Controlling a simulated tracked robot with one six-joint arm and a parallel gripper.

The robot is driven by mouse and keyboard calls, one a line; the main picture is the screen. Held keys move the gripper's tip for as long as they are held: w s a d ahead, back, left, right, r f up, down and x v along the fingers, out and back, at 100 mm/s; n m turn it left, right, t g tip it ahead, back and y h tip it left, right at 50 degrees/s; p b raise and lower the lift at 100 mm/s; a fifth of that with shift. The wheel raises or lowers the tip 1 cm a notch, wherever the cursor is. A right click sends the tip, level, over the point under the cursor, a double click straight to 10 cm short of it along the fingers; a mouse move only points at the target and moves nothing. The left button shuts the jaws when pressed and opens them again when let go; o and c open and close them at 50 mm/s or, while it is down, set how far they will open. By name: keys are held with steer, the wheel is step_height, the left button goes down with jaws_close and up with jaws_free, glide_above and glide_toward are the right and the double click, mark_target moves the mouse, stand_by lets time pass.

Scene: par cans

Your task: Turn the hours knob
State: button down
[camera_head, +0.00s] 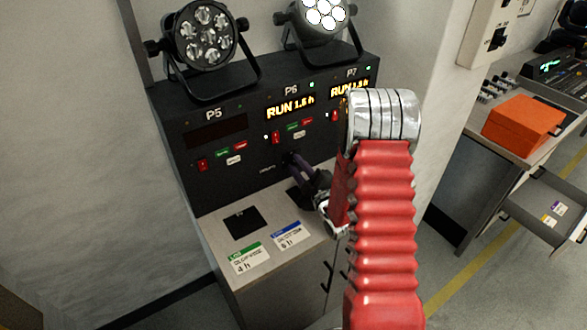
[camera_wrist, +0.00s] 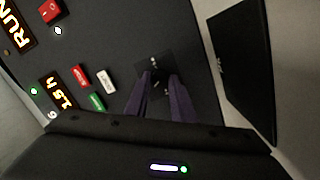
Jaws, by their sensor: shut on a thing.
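The black control panel (camera_head: 185,110) has bays labelled P5, P6 and P7. The P6 display (camera_head: 290,107) reads "RUN 1.5 h" in amber; it shows sideways in the wrist view (camera_wrist: 62,103). My gripper (camera_head: 291,160) reaches the lower part of the P6 bay with its purple fingers. In the wrist view my gripper (camera_wrist: 159,82) is shut on the hours knob, over a small dark square plate (camera_wrist: 149,66). The fingertips hide the knob itself, so its pointer angle cannot be read. The P5 display (camera_head: 216,132) is dark.
Red switches and green, red and white buttons (camera_wrist: 107,82) sit close to my fingers. A par can (camera_head: 204,37) stands unlit above P5; another (camera_head: 323,14) is lit. A green card (camera_head: 249,259) reads 4 h beside a blue card (camera_head: 291,236). An orange box (camera_head: 521,124) is at right.

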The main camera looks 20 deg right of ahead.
steer(key=shift+s+f, duration=0.15)
steer(key=shift+f, duration=0.2)
steer(key=c, duration=1.8)
jaws_free()
steer(key=shift+r, duration=0.2)
steer(key=s, duration=0.8)
steer(key=s+d, duration=0.1)
steer(key=s, duration=0.3)
steer(key=shift+s+d, duration=0.1)
steer(key=shift+s, duration=0.7)
steer(key=shift+o, duration=0.7)
